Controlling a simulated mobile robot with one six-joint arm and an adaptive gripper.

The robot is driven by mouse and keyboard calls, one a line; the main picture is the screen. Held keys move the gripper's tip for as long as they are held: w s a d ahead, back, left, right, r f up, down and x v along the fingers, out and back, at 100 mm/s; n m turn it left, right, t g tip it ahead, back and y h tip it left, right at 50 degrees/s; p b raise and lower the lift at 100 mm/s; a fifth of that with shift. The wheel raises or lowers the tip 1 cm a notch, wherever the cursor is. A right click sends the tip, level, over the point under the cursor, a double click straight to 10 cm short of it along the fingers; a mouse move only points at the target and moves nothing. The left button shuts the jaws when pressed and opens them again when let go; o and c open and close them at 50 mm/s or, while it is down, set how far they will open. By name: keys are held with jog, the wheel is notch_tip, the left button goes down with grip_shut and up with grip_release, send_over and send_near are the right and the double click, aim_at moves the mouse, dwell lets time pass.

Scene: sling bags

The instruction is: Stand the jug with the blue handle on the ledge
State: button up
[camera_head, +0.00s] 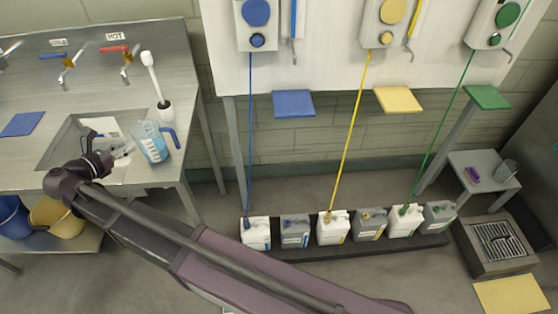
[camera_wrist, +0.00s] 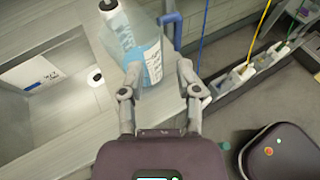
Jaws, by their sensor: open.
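The clear jug with the blue handle (camera_head: 152,142) stands on the metal counter, right of the sink basin. Its lower part looks blue and it has a white label. In the wrist view the jug (camera_wrist: 145,58) lies just beyond my fingertips, with the handle on its right. My gripper (camera_head: 122,152) is left of the jug, over the basin. In the wrist view my gripper (camera_wrist: 160,72) is open and empty; I cannot tell whether a finger touches the jug. Blue (camera_head: 293,104), yellow (camera_head: 398,99) and green (camera_head: 487,97) ledges jut out below the wall dispensers.
Blue and red taps are at the back. Several canisters (camera_head: 333,231) stand on a low dark rack, with hoses rising from some. A small table (camera_head: 490,184) holds a purple item and a clear vessel.

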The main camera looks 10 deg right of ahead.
jog(key=w+d+f+m+g, duration=0.1)
jog(key=d+f+m+g, duration=0.25)
jog(key=d, duration=0.55)
jog(key=w+d+f+m+g, duration=0.2)
jog(key=d+m, duration=0.3)
jog(key=d, duration=0.4)
jog(key=w+d+f+m+g, duration=0.1)
jog(key=d+f+m+g, duration=0.2)
jog(key=d, duration=0.7)
jog(key=s+d+f+m+g+y, duration=0.2)
jog(key=s+d+m+y, duration=0.2)
jog(key=d+m, duration=0.5)
jog(key=s+d+f+m+g+y, duration=0.2)
jog(key=s+d+m, duration=0.3)
jog(key=d, duration=0.8)
jog(key=shift+s+f+m+y, duration=0.3)
jog(key=shift+m+y, duration=0.6)
jog(key=shift+m, duration=0.95)
